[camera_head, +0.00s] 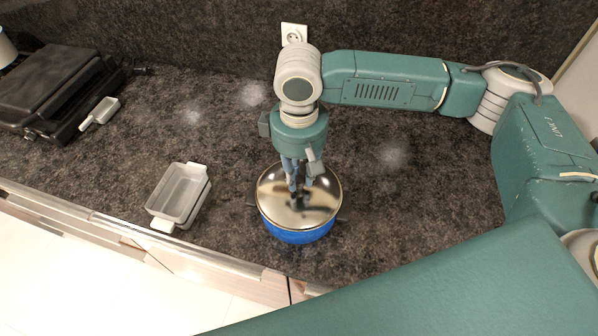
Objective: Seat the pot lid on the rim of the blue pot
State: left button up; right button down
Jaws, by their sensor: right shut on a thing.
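The blue pot (300,236) stands on the dark counter right of centre, near the front edge, with a short dark handle on each side. The shiny pot lid (318,207) lies over the pot's opening and covers it. It looks level; whether it touches the rim all round cannot be told from above. My right gripper (298,194) points straight down at the lid's centre and is shut on the lid's knob, which the fingers mostly hide. My left gripper is not in view.
A grey rectangular dish (180,193) stands left of the pot. A black grill (52,88) sits at the far left, with a small light-coloured item (101,112) beside it. A wall socket (294,35) is at the back. The counter right of the pot is clear.

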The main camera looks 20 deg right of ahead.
jog(key=shift+f, duration=0.35)
jog(key=c, duration=1.4)
grip_release()
jog(key=shift+c, duration=0.2)
jog(key=shift+r, duration=0.1)
notch_tip(320, 180, up, 12)
jog(key=shift+s, duration=0.1)
